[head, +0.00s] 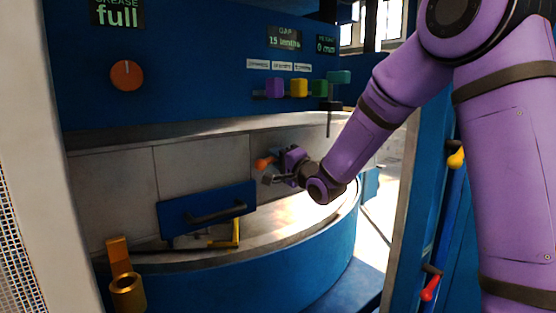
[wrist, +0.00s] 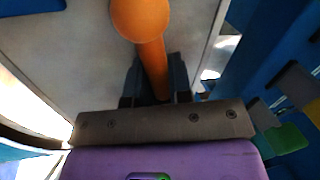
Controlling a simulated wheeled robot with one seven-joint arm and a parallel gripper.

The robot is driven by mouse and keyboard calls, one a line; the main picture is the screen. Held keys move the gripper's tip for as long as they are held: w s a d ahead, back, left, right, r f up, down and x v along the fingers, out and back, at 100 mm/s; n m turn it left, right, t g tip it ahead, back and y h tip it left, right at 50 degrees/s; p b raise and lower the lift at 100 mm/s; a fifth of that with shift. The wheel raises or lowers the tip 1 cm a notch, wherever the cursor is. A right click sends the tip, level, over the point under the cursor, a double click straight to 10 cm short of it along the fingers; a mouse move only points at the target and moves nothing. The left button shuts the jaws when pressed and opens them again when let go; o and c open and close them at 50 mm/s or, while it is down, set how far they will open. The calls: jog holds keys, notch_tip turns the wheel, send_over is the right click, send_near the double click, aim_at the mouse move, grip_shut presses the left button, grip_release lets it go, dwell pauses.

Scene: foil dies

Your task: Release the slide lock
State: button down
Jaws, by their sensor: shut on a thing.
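An orange lever with a round ball end (head: 263,163) stands out from the grey panel inside the blue machine. I cannot tell for sure whether it is the slide lock. In the wrist view its ball (wrist: 140,18) is at the top and its shaft (wrist: 153,62) runs down between my dark fingers. My gripper (head: 275,171) is shut on this lever, and it also shows in the wrist view (wrist: 155,88). The lever's base is hidden behind the fingers.
Left of my gripper is a blue plate (head: 180,218) with a dark handle, and a yellow bent bar (head: 236,233) below it. An orange knob (head: 126,75) and coloured buttons (head: 299,87) sit on the upper panel. A brass cup (head: 128,292) stands at the lower left.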

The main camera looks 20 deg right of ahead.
jog(key=shift+r+m, duration=0.15)
jog(key=shift+m, duration=0.35)
jog(key=c, duration=1.1)
grip_release()
jog(key=shift+d, duration=0.1)
jog(key=shift+o, duration=0.2)
jog(key=v, duration=1)
jog(key=shift+s, duration=0.4)
jog(key=shift+d, duration=0.1)
